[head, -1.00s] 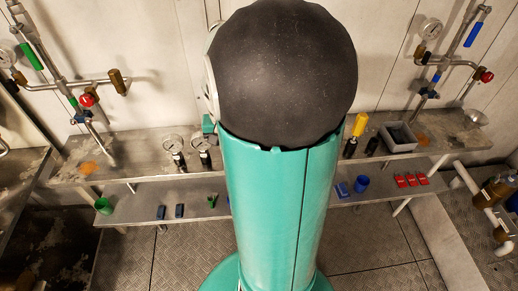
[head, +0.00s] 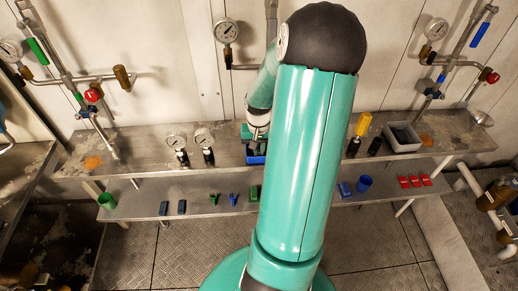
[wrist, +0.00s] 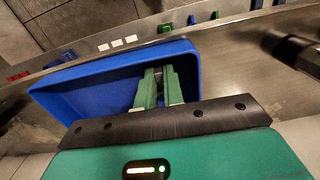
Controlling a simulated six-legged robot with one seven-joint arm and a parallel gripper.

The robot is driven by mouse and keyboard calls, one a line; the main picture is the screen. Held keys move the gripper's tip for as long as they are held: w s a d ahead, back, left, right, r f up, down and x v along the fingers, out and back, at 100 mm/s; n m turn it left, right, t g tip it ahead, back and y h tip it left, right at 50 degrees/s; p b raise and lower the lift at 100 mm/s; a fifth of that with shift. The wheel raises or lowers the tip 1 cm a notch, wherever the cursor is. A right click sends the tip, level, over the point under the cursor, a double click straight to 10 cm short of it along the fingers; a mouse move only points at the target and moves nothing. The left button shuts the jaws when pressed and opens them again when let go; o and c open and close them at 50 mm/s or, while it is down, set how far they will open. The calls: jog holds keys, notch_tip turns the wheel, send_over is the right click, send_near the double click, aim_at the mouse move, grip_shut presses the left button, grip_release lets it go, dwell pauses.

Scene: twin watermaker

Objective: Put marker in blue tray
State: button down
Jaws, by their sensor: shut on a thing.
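The blue tray (wrist: 85,85) lies on the upper steel shelf, and its near side is partly covered by my gripper in the wrist view. In the head view the tray (head: 256,159) shows just left of my arm. My gripper (wrist: 160,73) has its green fingers close together and pointing down over the inside of the tray. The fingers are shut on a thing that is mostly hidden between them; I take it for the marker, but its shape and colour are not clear. I cannot tell if it touches the tray floor.
Pressure gauges (head: 204,140) stand left of the tray. A yellow-topped bottle (head: 361,127) and a grey bin (head: 403,137) stand to the right. The lower shelf holds a green cup (head: 107,201), clips, a blue cup (head: 364,183) and red blocks (head: 414,181).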

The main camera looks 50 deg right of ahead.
aim_at(259, 151)
jog(key=shift+f, duration=0.15)
jog(key=c, duration=1.5)
grip_release()
notch_tip(259, 151, up, 12)
jog(key=w+a+r+n+t+h, duration=0.1)
jog(key=w+a+r+n, duration=0.3)
jog(key=a, duration=0.6)
jog(key=a+r+n+t+h, duration=0.1)
jog(key=a+r, duration=0.5)
jog(key=a, duration=0.3)
jog(key=shift+s+a+r+n+t+y, duration=0.35)
jog(key=shift+s+a+r+n+t, duration=0.45)
jog(key=shift+a, duration=1.75)
jog(key=shift+s+a+r+n+t+y, duration=0.35)
jog(key=shift+s+a+r+n, duration=0.7)
jog(key=shift+a, duration=1.55)
jog(key=shift+s+a+r+n+t+y, duration=0.45)
jog(key=shift+s+a, duration=0.8)
jog(key=shift+a, duration=1.3)
